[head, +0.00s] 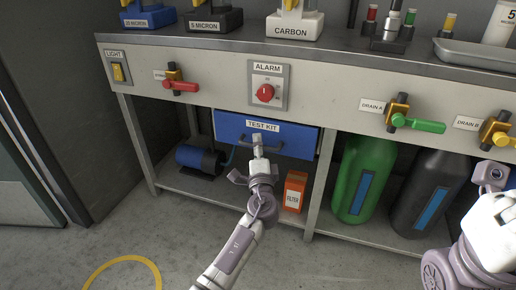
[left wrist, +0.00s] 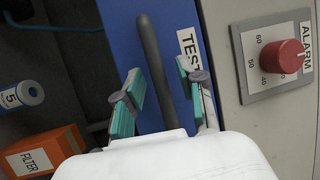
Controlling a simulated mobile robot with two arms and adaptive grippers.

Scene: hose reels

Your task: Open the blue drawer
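The blue drawer (head: 300,135), labelled TEST KIT, sits under the bench top in the head view and looks shut. Its dark bar handle (head: 278,149) runs across the front. My left gripper (head: 257,141) is at the handle, in front of the drawer. In the left wrist view, the handle (left wrist: 153,60) passes between the two teal-padded fingers of my left gripper (left wrist: 160,92). The fingers stand apart, with visible gaps to the bar. My right gripper (head: 492,176) is at the right edge of the head view, away from the drawer; its fingers are unclear.
Above the drawer is the ALARM dial (head: 264,93). A red-handled valve (head: 180,86) is to its left, and a green-handled valve (head: 417,124) to its right. Below are a blue cylinder (head: 196,158), an orange FILTER box (head: 294,190) and a green tank (head: 362,180). The floor in front is clear.

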